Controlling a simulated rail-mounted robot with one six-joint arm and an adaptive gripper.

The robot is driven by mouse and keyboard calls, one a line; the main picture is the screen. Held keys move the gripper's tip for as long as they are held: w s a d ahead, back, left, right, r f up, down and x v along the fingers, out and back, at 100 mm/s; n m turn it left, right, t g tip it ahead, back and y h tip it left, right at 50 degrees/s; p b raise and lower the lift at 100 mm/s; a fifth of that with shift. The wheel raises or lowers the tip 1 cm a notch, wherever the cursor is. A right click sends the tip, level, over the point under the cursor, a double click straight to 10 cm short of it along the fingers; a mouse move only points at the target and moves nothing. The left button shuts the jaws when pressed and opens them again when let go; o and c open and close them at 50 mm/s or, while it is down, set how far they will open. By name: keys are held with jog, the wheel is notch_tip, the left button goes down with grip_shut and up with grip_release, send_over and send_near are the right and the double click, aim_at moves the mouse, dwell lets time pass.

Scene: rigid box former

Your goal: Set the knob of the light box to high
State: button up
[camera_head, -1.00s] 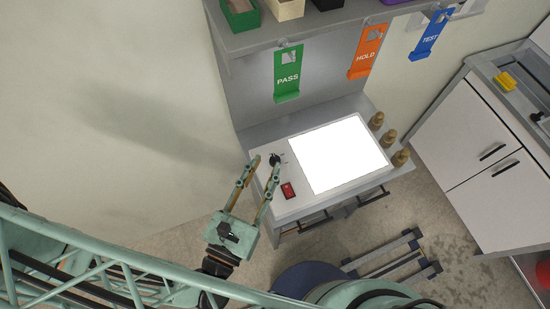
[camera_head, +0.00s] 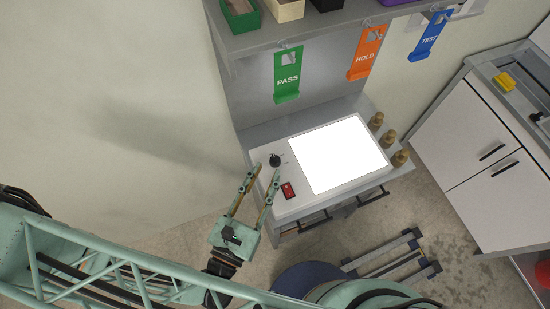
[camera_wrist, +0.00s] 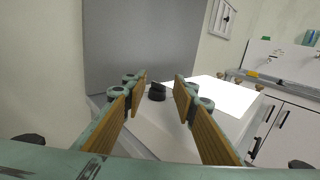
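The light box (camera_head: 302,206) sits on the bench with its white panel (camera_head: 338,153) brightly lit. Its black knob (camera_head: 275,160) is on the left part of the top face, with small marks around it too small to read. A red switch (camera_head: 288,190) lies below the knob. My gripper (camera_head: 262,172) is open and empty, its fingertips just short of the knob on the near side. In the wrist view the knob (camera_wrist: 157,92) shows beyond the fingers, between their tips, apart from both.
Several brown pegs (camera_head: 389,137) stand right of the light box. Green PASS (camera_head: 287,74), orange HOLD (camera_head: 366,54) and blue TEST (camera_head: 430,36) tags hang from the shelf above. A white cabinet (camera_head: 493,150) stands at right. A blue round stool seat (camera_head: 303,281) is below the bench.

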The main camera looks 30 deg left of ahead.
aim_at(273, 165)
jog(key=shift+w+f, duration=0.1)
jog(key=shift+f, duration=1.5)
jog(key=shift+w+a+p, duration=0.15)
jog(key=shift+w+p, duration=0.25)
jog(key=shift+w, duration=1.45)
jog(key=shift+w+a+p, duration=0.15)
jog(key=shift+w+p, duration=0.2)
jog(key=shift+w, duration=1.45)
jog(key=c, duration=0.6)
jog(key=shift+o, duration=0.2)
